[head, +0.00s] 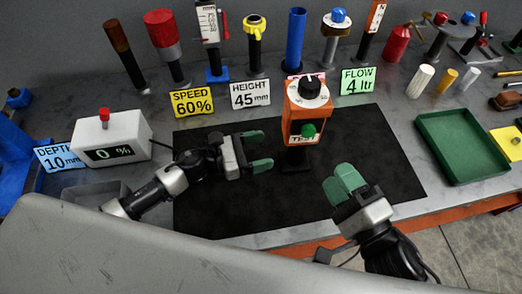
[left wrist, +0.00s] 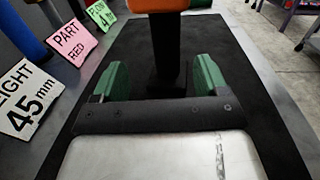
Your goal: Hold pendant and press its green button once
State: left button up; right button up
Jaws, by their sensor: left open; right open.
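The orange pendant (head: 293,125) stands on a black post and foot on the black mat. It has a black knob on a white dial on top and a green button (head: 309,131) low on its front. My left gripper (head: 262,152) is open to the left of the pendant's post, its green fingers pointing right. In the left wrist view the black post (left wrist: 167,50) rises ahead between the two open fingers (left wrist: 160,80), with the orange underside above. I cannot tell whether they touch it. My right gripper (head: 342,186) is open and empty, in front and right of the pendant.
A white box with a red button and a "0 %" display (head: 110,136) stands at left. Several tools and sign cards, including a yellow speed card (head: 192,102), line the back. A green tray (head: 460,146) is at right. The black mat (head: 390,150) is clear right of the pendant.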

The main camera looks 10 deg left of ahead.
aim_at(303, 144)
pick_arm(q)
jog(key=shift+s+d+g, duration=0.2)
jog(key=shift+d+g, duration=0.1)
jog(key=shift+d, duration=0.05)
jog(key=shift+w+d, duration=0.15)
jog(key=shift+d, duration=0.2)
jog(key=x, duration=0.9)
jog(key=shift+w+d, duration=0.2)
jog(key=shift+d, duration=0.1)
grip_shut()
pick_arm(e)
grip_shut()
dwell(0.9)
